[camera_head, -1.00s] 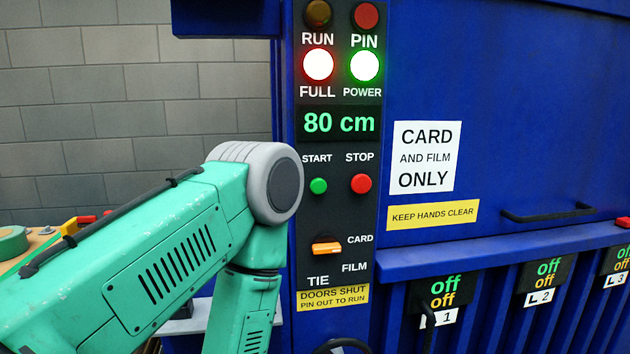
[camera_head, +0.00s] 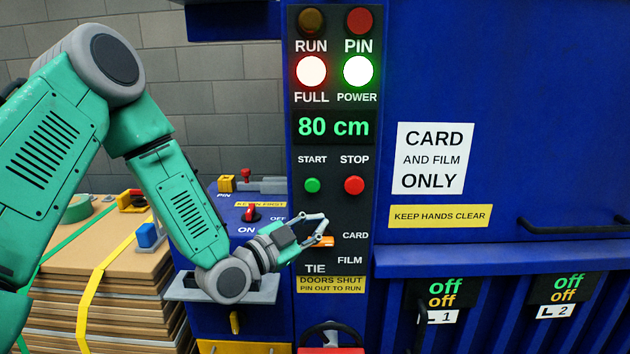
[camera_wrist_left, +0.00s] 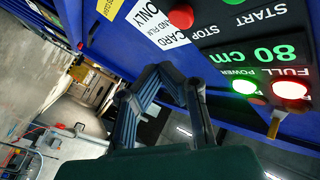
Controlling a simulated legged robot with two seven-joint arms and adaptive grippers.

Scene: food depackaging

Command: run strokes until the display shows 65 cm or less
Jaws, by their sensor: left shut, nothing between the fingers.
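The display (camera_head: 334,127) on the blue machine's dark panel reads 80 cm; it also shows in the left wrist view (camera_wrist_left: 262,56). Below it are the green START button (camera_head: 312,185) and the red STOP button (camera_head: 354,185). The FULL lamp (camera_head: 311,72) glows whitish red and the POWER lamp (camera_head: 357,72) glows green. The RUN lamp (camera_head: 312,20) and PIN lamp (camera_head: 358,20) are dim. My left gripper (camera_head: 325,226) is shut and empty, in front of the orange CARD/FILM selector (camera_head: 322,241), partly covering it; contact cannot be told. My right gripper is out of view.
A red switch (camera_head: 250,214) marked ON and OFF and a yellow pin block (camera_head: 227,184) sit on a blue housing left of the panel. Strapped cardboard (camera_head: 125,262) is stacked farther left. A dark handle (camera_head: 572,226) projects from the door at right.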

